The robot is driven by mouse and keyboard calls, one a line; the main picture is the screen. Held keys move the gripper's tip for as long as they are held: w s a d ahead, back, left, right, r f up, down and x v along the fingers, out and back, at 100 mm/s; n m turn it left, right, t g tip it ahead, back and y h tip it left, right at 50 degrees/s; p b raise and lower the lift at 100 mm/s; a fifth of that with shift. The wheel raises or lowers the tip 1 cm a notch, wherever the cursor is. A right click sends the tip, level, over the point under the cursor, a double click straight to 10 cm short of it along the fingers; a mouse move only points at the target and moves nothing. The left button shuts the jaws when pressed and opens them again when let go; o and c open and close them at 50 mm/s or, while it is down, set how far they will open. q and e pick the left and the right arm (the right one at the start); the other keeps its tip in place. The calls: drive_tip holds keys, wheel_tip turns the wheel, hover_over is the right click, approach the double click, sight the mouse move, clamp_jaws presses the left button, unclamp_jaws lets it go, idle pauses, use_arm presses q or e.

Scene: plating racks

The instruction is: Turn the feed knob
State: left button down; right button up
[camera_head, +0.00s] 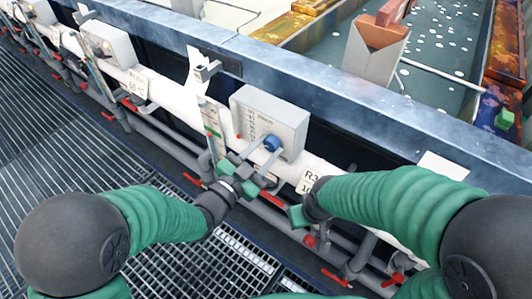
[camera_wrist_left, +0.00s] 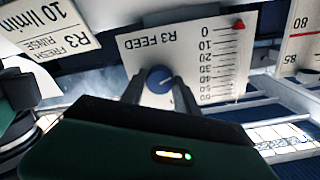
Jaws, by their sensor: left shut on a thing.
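The blue round feed knob (camera_head: 272,142) sits on the front of a light grey box (camera_head: 283,112) on the white pipe. In the left wrist view the knob (camera_wrist_left: 159,79) is on a white plate marked "R3 FEED" (camera_wrist_left: 150,42), beside a scale with a red pointer (camera_wrist_left: 239,24) near 0. A pale mark shows on the knob's face. My left gripper (camera_head: 267,158) is shut on the knob, with one finger on each side of it in the left wrist view (camera_wrist_left: 158,92). My right gripper (camera_head: 300,214) is lower and to the right, apart from the knob; its jaws are unclear.
A tag marked "R3" (camera_head: 313,178) hangs on the pipe right of the box. Pipes with red valve handles (camera_head: 273,199) run below, above a dark floor grating (camera_head: 210,265). The tank's blue-grey rim (camera_head: 350,103) lies behind the box.

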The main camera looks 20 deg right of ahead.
use_arm(q)
drive_tip(key=shift+f+m+b, duration=0.1)
drive_tip(key=shift+m+b, duration=0.65)
drive_tip(key=shift+m, duration=0.45)
drive_tip(key=c, duration=0.9)
unclamp_jaws()
